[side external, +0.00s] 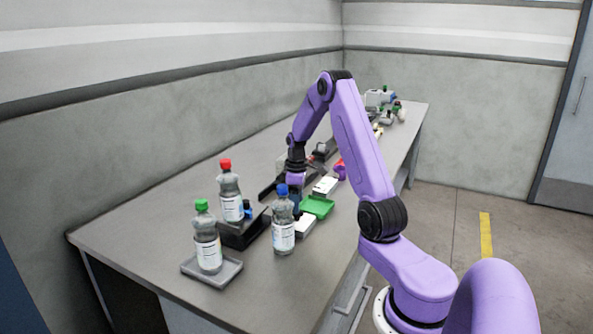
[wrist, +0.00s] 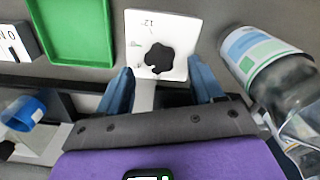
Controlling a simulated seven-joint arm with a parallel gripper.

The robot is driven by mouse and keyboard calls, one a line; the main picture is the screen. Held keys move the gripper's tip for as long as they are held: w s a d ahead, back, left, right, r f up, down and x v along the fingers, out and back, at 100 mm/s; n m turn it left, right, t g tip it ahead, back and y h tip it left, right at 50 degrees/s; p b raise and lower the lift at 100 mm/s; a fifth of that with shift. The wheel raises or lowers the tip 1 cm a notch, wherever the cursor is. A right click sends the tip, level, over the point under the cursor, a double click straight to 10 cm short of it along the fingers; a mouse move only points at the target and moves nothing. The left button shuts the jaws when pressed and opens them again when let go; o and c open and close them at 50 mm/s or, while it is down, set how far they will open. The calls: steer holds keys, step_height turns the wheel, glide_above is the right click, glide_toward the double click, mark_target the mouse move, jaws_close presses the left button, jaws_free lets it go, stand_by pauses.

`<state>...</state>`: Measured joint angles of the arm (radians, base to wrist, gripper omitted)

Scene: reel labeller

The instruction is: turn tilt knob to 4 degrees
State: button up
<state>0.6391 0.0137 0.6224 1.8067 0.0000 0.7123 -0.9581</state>
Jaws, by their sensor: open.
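The tilt knob (wrist: 160,58) is a black lobed knob on a white panel (wrist: 180,22), ahead of my gripper in the wrist view. A number, apparently 12, and small marks are printed on the panel; the exact setting cannot be read. My gripper (wrist: 160,80) is open, its blue fingers on either side of the panel's near edge. The knob appears just beyond the fingertips; contact cannot be told. In the side view a white box (side external: 306,226), probably the knob panel, is partly behind the blue-capped bottle. My gripper (side external: 295,184) is above the bench there, its fingertips hidden.
A green tray (wrist: 70,30) lies left of the panel, with a white switch box (wrist: 14,42) beyond it. A bottle (wrist: 265,62) is close on the right. Green-capped (side external: 208,240), red-capped (side external: 229,190) and blue-capped (side external: 283,225) bottles stand at the bench's near end.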

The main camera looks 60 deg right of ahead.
step_height(320, 180, up, 15)
steer(key=shift+f, duration=0.2)
stand_by(0.5)
steer(key=s+a+n, duration=0.3)
steer(key=a+n, duration=0.2)
steer(key=a, duration=2.3)
steer(key=s+a+f+n, duration=0.1)
steer(key=s+a, duration=0.3)
steer(key=s, duration=0.7)
steer(key=s+a+f+n, duration=0.2)
steer(key=s+a+n, duration=0.1)
steer(key=s, duration=0.8)
steer(key=shift+a, duration=0.9)
